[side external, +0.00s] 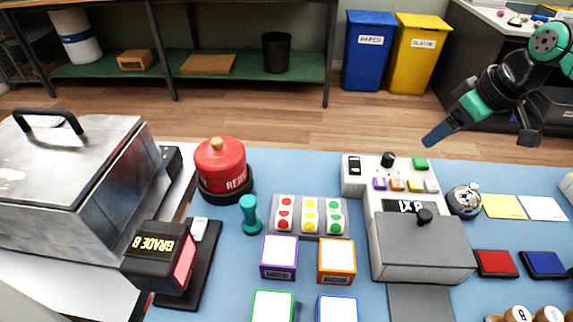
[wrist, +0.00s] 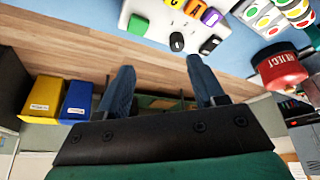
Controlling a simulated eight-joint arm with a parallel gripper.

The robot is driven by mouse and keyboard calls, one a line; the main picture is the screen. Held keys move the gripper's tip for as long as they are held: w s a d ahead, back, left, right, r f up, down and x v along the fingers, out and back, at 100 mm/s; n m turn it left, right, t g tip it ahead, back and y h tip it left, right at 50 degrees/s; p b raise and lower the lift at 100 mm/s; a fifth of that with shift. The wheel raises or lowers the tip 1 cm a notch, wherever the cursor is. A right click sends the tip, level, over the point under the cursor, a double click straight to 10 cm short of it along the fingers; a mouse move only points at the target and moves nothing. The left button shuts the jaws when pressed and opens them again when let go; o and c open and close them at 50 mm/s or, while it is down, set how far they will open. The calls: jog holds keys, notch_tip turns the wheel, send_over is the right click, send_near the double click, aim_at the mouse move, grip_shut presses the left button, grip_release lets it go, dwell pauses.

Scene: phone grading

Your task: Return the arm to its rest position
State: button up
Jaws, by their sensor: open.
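My gripper (side external: 481,138) is at the upper right in the side external view, raised above the far side of the blue work table (side external: 360,170). Its two blue-grey fingers are spread apart with nothing between them. In the wrist view my gripper (wrist: 163,90) shows both fingers apart and empty, with the floor and a shelf behind them. It touches nothing that I can see.
A grey tester box (side external: 424,248) stands below my gripper. A red round container (side external: 220,165), a sticker tray (side external: 309,214) and several small boxes stand to its left. Blue (side external: 369,50) and yellow bins (side external: 415,55) stand on the floor behind. Air around my gripper looks clear.

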jog(key=s+d+m+t+h, duration=0.2)
jog(key=s+d+m, duration=0.5)
jog(key=s+d, duration=0.7)
jog(key=shift+s+r+m+t+h, duration=0.2)
jog(key=shift+s+m+t+h, duration=0.15)
jog(key=shift+s+t, duration=0.45)
